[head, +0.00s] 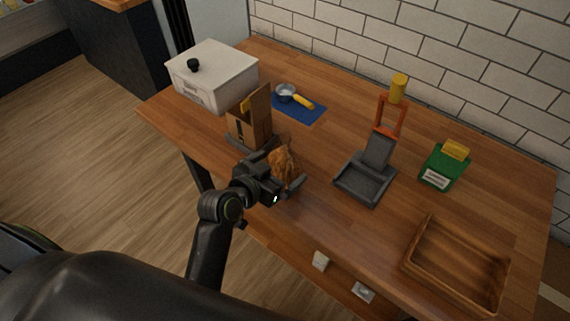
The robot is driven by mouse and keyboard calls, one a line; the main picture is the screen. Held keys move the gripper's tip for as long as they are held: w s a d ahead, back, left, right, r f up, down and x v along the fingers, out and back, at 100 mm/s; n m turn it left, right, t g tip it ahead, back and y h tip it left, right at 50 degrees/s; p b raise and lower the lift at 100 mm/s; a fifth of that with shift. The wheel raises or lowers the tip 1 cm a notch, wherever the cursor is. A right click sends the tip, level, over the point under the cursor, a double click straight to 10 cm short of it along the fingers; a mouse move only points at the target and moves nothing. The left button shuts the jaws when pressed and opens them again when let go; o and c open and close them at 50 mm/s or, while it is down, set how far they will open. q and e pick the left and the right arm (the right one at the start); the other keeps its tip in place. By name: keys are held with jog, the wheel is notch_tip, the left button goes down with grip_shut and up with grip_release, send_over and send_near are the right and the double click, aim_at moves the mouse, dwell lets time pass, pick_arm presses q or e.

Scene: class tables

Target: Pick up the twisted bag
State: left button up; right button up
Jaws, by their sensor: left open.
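The twisted bag, a crumpled orange-brown paper-like thing (284,160), stands near the front edge of the wooden table, left of the middle. My left gripper (286,171) reaches in from the front left, low over the table. Its jaws are open, with one dark finger on each side of the bag's lower part. I cannot tell whether the fingers touch it. The gripper hides part of the bag's lower left side. My right gripper is not in view.
A brown upright box (248,128) stands close behind the left gripper. A white lidded box (214,78) and a scoop (286,92) on a blue mat (307,113) lie farther back. A grey stand (364,185), green packet (441,168) and wooden tray (411,262) are right.

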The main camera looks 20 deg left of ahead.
aim_at(287, 161)
pick_arm(q)
jog(key=shift+w+d+f+p, duration=0.15)
jog(key=shift+w+p, duration=0.2)
jog(key=shift+w, duration=0.3)
jog(key=p+x, duration=0.1)
jog(key=x, duration=0.2)
jog(key=shift+w+f, duration=0.35)
jog(key=shift+w, duration=0.2)
jog(key=c, duration=1)
jog(key=shift+o, duration=0.2)
jog(key=shift+r, duration=0.1)
